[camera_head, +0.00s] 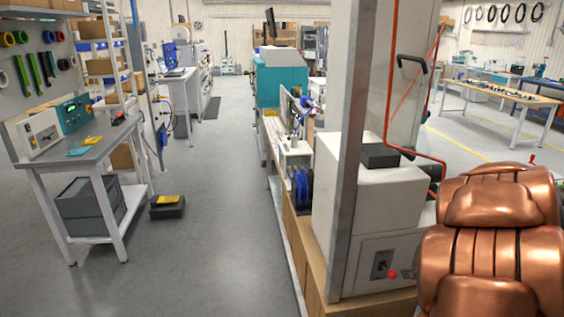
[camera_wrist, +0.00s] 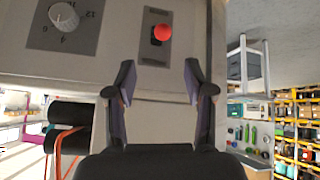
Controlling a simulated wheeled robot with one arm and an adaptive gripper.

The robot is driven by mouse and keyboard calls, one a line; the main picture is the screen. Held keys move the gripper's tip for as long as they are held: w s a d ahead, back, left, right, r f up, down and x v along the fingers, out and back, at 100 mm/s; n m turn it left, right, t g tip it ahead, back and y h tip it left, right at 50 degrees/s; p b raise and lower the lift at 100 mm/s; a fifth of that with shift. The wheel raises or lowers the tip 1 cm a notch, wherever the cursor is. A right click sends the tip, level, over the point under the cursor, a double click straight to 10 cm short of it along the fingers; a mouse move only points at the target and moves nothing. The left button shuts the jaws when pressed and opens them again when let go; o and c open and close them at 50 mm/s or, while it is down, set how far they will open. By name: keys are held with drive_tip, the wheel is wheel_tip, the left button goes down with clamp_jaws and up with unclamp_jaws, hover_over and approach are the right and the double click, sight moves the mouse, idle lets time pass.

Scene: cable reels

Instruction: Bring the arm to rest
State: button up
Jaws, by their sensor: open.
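My gripper (camera_wrist: 160,80) shows in the wrist view with its two dark fingers spread apart and nothing between them. The fingertips are in front of a pale machine face. A red-knobbed lever (camera_wrist: 163,32) on a grey plate lies beyond the fingertips, apart from them in the picture. The red knob (camera_head: 392,274) also shows low on the white machine (camera_head: 372,205) in the head view. My gripper is not visible in the head view.
A dial plate (camera_wrist: 63,18) is beside the lever. The white machine and a grey post (camera_head: 346,150) stand close on the right. A workbench (camera_head: 85,145) with instruments is at left, a low dark box (camera_head: 167,211) beside it. The floor aisle (camera_head: 205,200) between is clear.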

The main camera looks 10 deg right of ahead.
drive_tip(key=d+r+m+h, duration=0.4)
drive_tip(key=r+h, duration=0.5)
drive_tip(key=r, duration=0.3)
drive_tip(key=s+a+f+g+y, duration=0.2)
drive_tip(key=s+a+f+g, duration=0.1)
drive_tip(key=s+a, duration=0.6)
drive_tip(key=s+a+f+g+y+b, duration=0.1)
drive_tip(key=s+a+f+g+y, duration=0.2)
drive_tip(key=s+a, duration=0.6)
drive_tip(key=s+a+f+g+y+b, duration=0.1)
drive_tip(key=s+a+f+g+y, duration=0.2)
drive_tip(key=s+a, duration=0.6)
drive_tip(key=a, duration=0.2)
drive_tip(key=shift+a+f+n+g, duration=0.3)
drive_tip(key=shift+a+n+g, duration=0.05)
drive_tip(key=shift+n+g, duration=0.05)
drive_tip(key=shift+s, duration=0.1)
